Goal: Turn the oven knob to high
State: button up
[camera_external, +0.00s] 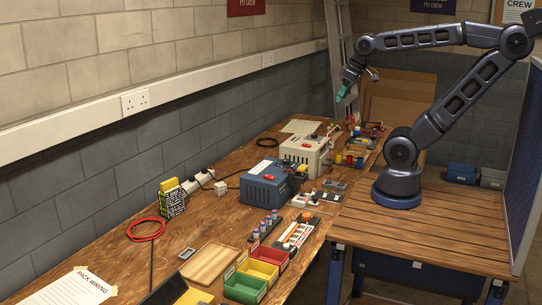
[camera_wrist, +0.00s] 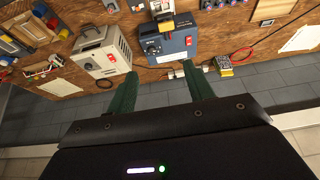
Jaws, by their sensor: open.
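No oven shows in either view, and I cannot make out a knob marked high. A blue charger box (camera_external: 265,188) and a cream box (camera_external: 303,152) stand on the wooden bench, each with a red part. My gripper (camera_external: 350,90) is in the air above the far part of the bench, apart from both boxes. In the wrist view its two green fingers (camera_wrist: 160,88) are spread and empty.
A red cable coil (camera_external: 146,229) and a yellow-topped pack (camera_external: 172,198) lie by the wall.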

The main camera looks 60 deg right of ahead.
jog(key=w+d+g, duration=0.1)
jog(key=w+d, duration=0.5)
jog(key=w, duration=0.4)
jog(key=m+g, duration=0.2)
jog(key=g, duration=0.2)
send_over(314, 134)
notch_tip(314, 134, down, 19)
notch_tip(314, 134, down, 11)
jog(key=shift+f, duration=0.1)
jog(key=c, duration=1)
